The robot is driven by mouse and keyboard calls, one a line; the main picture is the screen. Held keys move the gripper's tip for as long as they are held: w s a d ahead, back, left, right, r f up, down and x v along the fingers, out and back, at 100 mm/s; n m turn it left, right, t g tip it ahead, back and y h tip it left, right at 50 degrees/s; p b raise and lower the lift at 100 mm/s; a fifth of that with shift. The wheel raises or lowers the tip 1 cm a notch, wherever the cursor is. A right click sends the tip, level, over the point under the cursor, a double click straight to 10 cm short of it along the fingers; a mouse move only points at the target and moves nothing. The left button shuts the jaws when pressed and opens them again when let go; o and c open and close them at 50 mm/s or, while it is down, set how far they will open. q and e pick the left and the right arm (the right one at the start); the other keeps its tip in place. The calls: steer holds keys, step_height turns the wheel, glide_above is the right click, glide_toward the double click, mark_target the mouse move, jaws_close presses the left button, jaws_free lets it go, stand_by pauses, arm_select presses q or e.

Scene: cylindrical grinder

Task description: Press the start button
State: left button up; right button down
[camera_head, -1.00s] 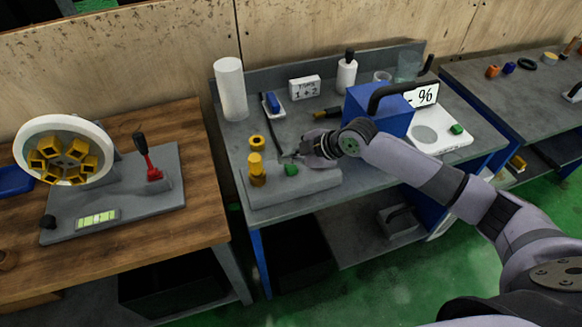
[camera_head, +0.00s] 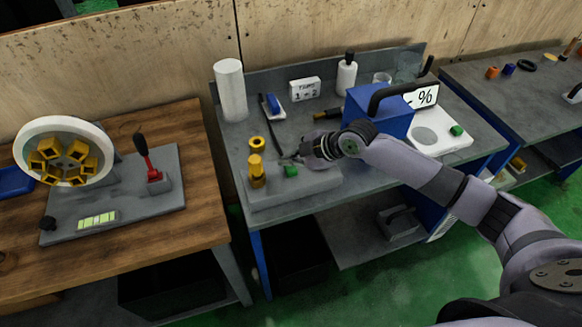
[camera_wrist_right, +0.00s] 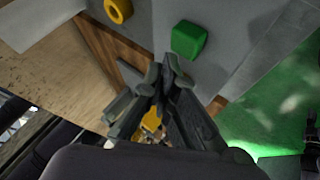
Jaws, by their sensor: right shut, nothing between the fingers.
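A green button (camera_head: 291,170) sits on the grey base of the grinder fixture (camera_head: 296,190) on the middle table. It also shows in the right wrist view as a green block (camera_wrist_right: 188,40), just beyond my fingertips. My right gripper (camera_head: 290,157) is shut and empty, beside the green button on its far side in the head view. In the right wrist view its closed fingertips (camera_wrist_right: 165,72) appear apart from the button; whether they touch is hard to tell from the head view. A second green button (camera_head: 456,130) is on the white scale at the right. My left gripper is not in view.
A yellow cylinder (camera_head: 257,172) stands on the fixture left of the green button, with a yellow ring (camera_head: 257,143) behind it. A blue box (camera_head: 378,115) with a black handle is close to my right wrist. A white cylinder (camera_head: 230,90) stands at the back left.

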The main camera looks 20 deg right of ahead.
mark_target(290, 170)
steer(key=shift+f, duration=0.1)
steer(key=shift+f, duration=0.35)
steer(key=shift+f+b, duration=0.65)
stand_by(0.9)
steer(key=shift+r, duration=0.15)
steer(key=shift+r+p, duration=0.85)
steer(key=shift+r, duration=0.05)
steer(key=shift+r, duration=0.15)
step_height(290, 170, up, 5)
steer(key=p, duration=0.4)
